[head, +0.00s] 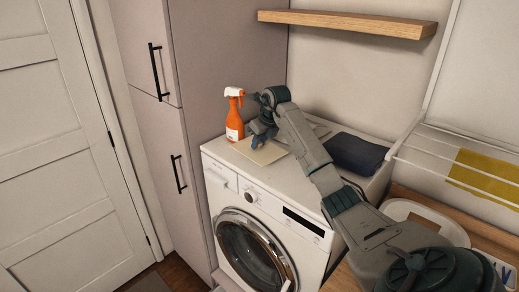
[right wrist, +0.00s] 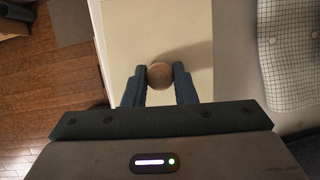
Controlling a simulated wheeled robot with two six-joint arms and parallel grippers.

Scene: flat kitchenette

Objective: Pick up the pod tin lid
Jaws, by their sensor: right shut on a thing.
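The pod tin lid is a flat cream rectangle (head: 262,152) at the washing machine's top, below my right gripper (head: 264,135). In the right wrist view the lid (right wrist: 155,30) fills the upper middle, with a round wooden knob (right wrist: 160,75) on it. The fingers of my right gripper (right wrist: 160,84) are shut on the knob, one on each side. What is under the lid is hidden, and I cannot tell if it is raised. My left gripper is not in view.
An orange spray bottle (head: 234,118) stands close left of my right gripper. A dark folded cloth (head: 356,153) lies at the right on the washing machine (head: 225,166). A wooden shelf (head: 345,23) is above. A checked cloth (right wrist: 287,50) shows in the right wrist view.

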